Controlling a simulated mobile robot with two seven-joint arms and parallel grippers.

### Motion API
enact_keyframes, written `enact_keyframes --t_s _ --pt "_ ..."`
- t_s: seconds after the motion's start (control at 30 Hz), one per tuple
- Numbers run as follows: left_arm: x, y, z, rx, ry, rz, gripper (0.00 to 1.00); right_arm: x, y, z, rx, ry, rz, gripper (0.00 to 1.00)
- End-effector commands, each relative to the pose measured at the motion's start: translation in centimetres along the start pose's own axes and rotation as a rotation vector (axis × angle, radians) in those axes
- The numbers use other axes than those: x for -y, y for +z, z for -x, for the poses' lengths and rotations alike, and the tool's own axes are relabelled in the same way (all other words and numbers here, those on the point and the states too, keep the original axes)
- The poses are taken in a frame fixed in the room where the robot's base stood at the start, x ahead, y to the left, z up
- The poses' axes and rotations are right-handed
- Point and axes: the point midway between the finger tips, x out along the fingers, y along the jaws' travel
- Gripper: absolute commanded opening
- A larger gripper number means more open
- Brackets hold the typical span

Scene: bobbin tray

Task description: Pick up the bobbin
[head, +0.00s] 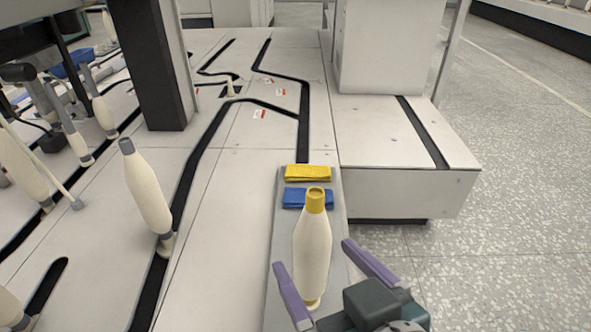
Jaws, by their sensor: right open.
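A cream bobbin with a yellow top (312,245) stands upright on a narrow grey tray (281,225) at the lower middle of the head view. My right gripper (312,254) comes in from the bottom right with its two purple fingers spread. One finger shows left of the bobbin's lower body and the other right of it, with visible gaps. I cannot tell the exact depth between fingers and bobbin. The gripper is open and holds nothing. My left gripper is not in view.
A yellow cloth (307,173) and a blue cloth (300,198) lie on the tray behind the bobbin. A grey-topped bobbin (147,190) stands left, with several more farther left. A white box-like block (400,140) stands right of the tray. Speckled floor (520,230) is clear at right.

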Motion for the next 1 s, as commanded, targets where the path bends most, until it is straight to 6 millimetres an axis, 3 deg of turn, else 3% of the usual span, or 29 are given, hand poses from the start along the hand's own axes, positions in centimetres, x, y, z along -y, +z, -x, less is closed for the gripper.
enact_keyframes --t_s 0.5,0.83,1.0 --pt "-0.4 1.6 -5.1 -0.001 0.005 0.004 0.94 -0.6 0.3 -6.8 -0.003 -0.001 0.001 0.94" --pt "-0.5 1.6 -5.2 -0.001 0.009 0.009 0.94 -0.6 -0.1 -7.4 0.0 -0.001 -0.001 0.94" --pt "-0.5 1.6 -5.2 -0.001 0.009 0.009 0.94 -0.6 -0.1 -7.4 0.0 -0.001 0.0 0.75"
